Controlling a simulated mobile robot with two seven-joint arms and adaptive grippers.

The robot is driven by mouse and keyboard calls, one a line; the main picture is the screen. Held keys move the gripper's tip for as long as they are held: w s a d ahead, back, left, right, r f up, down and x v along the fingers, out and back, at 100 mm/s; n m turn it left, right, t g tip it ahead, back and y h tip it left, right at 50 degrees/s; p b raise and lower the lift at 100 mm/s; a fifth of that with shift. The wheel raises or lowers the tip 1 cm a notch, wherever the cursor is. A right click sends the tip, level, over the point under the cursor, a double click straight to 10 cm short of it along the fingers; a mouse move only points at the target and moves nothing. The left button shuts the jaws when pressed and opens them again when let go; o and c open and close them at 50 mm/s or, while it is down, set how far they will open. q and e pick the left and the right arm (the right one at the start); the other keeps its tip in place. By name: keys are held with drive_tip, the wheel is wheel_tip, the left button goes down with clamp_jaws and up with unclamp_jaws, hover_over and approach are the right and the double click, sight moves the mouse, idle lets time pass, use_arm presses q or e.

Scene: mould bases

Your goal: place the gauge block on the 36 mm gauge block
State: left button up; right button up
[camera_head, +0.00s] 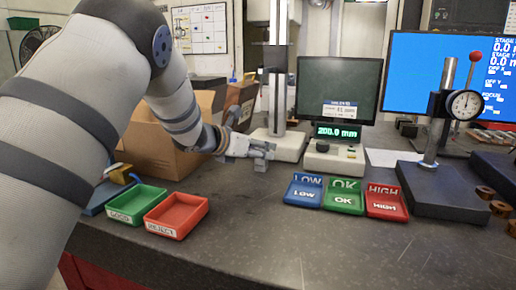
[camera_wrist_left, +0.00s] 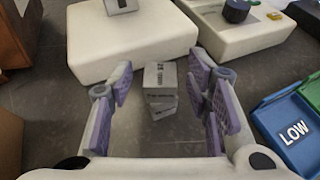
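In the left wrist view a small light grey gauge block (camera_wrist_left: 160,75) with dark marking sits on top of another grey block (camera_wrist_left: 161,105), as a short stack on the dark bench. The top block looks slightly turned relative to the one below. The markings are too small to read, so I cannot tell which is the 36 mm one. My left gripper (camera_wrist_left: 161,82) is open, its purple-padded fingers on either side of the stack with gaps visible. In the head view the left gripper (camera_head: 263,151) is low over the bench, and the blocks are not clear there. My right gripper is not in view.
A white instrument base (camera_head: 288,146) stands just beyond the gripper, with a display unit (camera_head: 336,152) beside it. LOW (camera_head: 304,191), OK (camera_head: 344,196) and HIGH (camera_head: 386,201) trays lie right. A green tray (camera_head: 136,205), red tray (camera_head: 177,216) and cardboard box (camera_head: 165,155) are left.

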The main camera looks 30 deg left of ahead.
use_arm(q)
drive_tip(key=v, duration=1.2)
